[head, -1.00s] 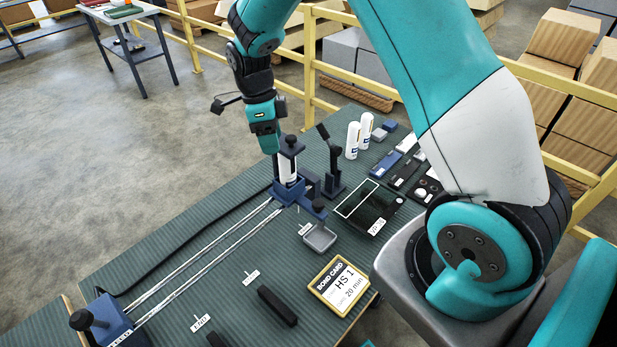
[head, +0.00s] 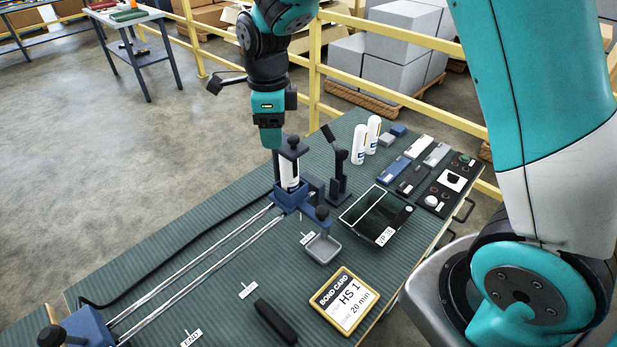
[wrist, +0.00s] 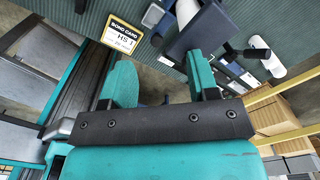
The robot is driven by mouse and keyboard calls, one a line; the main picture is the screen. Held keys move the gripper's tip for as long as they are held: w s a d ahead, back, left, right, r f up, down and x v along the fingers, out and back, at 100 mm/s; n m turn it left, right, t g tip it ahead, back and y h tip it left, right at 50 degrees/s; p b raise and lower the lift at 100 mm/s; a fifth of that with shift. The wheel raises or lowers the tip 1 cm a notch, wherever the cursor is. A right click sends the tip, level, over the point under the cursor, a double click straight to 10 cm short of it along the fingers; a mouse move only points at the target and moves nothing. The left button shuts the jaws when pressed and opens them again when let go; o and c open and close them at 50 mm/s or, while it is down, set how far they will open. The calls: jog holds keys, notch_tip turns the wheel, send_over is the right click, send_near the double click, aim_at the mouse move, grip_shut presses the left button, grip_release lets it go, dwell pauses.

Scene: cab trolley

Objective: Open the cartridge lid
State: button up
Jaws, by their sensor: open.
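A white cartridge (head: 289,174) stands upright in a blue holder (head: 291,200) on the bench. A dark cap piece with a round knob (head: 293,143) sits over its top and looks closed; I take this as the lid. My gripper (head: 270,143) points down just left of and behind that cap, and seems apart from it. In the wrist view my gripper (wrist: 160,78) has its two teal fingers spread with nothing between them. A dark blue part of the holder (wrist: 190,38) shows beyond the right finger. The gripper's far side is hidden in the head view.
A dark post (head: 338,170) and two white bottles (head: 366,136) stand right of the holder. An open dark bin (head: 375,213), a small grey tray (head: 323,248) and a bond card (head: 345,300) lie nearer. Two rails (head: 200,275) run to the left. A yellow railing (head: 400,108) stands behind.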

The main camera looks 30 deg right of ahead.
notch_tip(320, 180, up, 13)
jog(key=b, duration=0.3)
jog(key=s+a+f+n+y+b, duration=0.1)
jog(key=s+f+n, duration=0.2)
jog(key=s+n, duration=0.7)
jog(key=s+a+f+n+y+b, duration=0.1)
jog(key=s+f+n, duration=0.3)
jog(key=s+n, duration=0.6)
jog(key=shift+a+n+y, duration=0.6)
jog(key=shift+a+n, duration=0.2)
jog(key=shift+n, duration=1.9)
jog(key=shift+f, duration=0.1)
